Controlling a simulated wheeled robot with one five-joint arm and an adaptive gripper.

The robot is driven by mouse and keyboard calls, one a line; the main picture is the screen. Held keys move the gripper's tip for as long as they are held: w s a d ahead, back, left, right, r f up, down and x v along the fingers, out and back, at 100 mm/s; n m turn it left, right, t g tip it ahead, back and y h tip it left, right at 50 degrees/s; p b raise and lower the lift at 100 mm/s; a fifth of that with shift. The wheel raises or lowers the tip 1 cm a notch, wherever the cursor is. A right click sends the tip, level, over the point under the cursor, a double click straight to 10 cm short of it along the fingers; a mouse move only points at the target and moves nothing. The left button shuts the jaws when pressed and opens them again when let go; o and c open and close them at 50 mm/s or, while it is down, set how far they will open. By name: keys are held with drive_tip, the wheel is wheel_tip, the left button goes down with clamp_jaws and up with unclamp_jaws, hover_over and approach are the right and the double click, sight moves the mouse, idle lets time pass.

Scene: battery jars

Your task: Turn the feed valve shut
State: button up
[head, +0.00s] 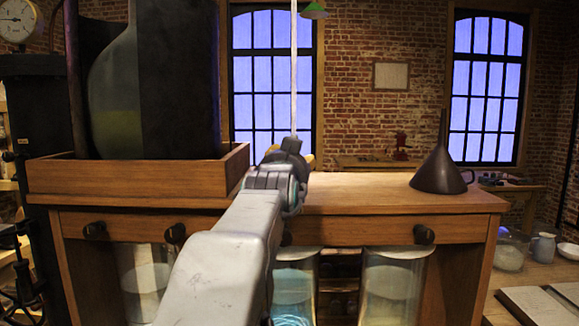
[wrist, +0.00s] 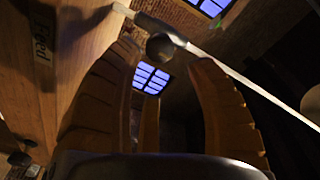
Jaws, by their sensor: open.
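A dark round knob (wrist: 162,46) on a grey metal stem shows at the top of the wrist view, joined to a pale glass tube (wrist: 250,85). A "Feed" label (wrist: 42,58) is on the wood to its left. My gripper (wrist: 168,62) is open, its tan fingers spread on either side of the knob in this view; I see no contact. In the head view my gripper (head: 288,160) is at the bench's middle, in front of the upright glass tube (head: 294,70). It hides the knob there.
The wooden bench (head: 370,195) carries a wooden tray (head: 130,178) with a large bottle (head: 115,95) at left and a dark funnel (head: 440,165) at right. Black knobs (head: 424,235) line its front. Glass jars (head: 390,285) stand below. The bench top between gripper and funnel is clear.

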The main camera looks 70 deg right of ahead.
drive_tip(key=shift+v, duration=0.9)
